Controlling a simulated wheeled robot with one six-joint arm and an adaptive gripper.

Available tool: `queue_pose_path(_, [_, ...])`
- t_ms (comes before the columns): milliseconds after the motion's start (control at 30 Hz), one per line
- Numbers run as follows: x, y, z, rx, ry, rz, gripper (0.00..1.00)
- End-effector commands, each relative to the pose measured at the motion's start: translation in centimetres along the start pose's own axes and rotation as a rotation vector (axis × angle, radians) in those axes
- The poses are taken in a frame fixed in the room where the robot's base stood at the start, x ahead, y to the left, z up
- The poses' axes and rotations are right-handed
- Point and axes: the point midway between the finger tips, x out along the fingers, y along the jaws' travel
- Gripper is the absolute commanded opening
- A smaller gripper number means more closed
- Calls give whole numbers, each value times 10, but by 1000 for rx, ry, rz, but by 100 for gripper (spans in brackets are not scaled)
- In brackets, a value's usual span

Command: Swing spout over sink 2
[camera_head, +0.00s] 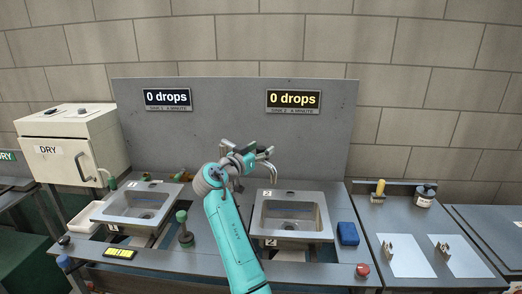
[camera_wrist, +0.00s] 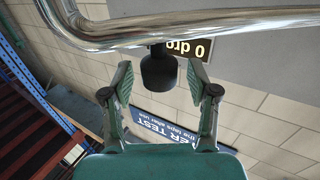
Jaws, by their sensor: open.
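Sink 2 (camera_head: 320,236) is a grey metal basin right of centre in the head view, with a small "2" label at its back left. The chrome spout (camera_head: 267,151) shows behind and beside my gripper (camera_head: 243,147), near the back left of sink 2; my arm hides part of it. In the wrist view the shiny spout tube (camera_wrist: 190,30) crosses the top, with a black cylindrical end piece (camera_wrist: 158,72) hanging between the fingers. My gripper (camera_wrist: 161,88) is open, a finger on each side of that piece, with visible gaps.
Sink 1 (camera_head: 110,216) is at left, with a green-topped bottle (camera_head: 185,235) between the sinks. A blue sponge-like block (camera_head: 348,233) and red knob (camera_head: 362,270) are right of sink 2. A grey panel (camera_head: 225,120) with two "0 drops" signs stands behind.

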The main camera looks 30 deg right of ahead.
Motion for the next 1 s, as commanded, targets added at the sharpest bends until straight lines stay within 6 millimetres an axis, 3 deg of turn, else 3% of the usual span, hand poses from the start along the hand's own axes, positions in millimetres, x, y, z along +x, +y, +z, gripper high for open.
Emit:
queue_pose_path(533, [-96,-1,1,0,-1,-2,59])
queue_pose_path(733, [-113,0,1,-1,-1,-2,59])
queue_pose_path(1000, [-115,0,1,0,-1,0,59])
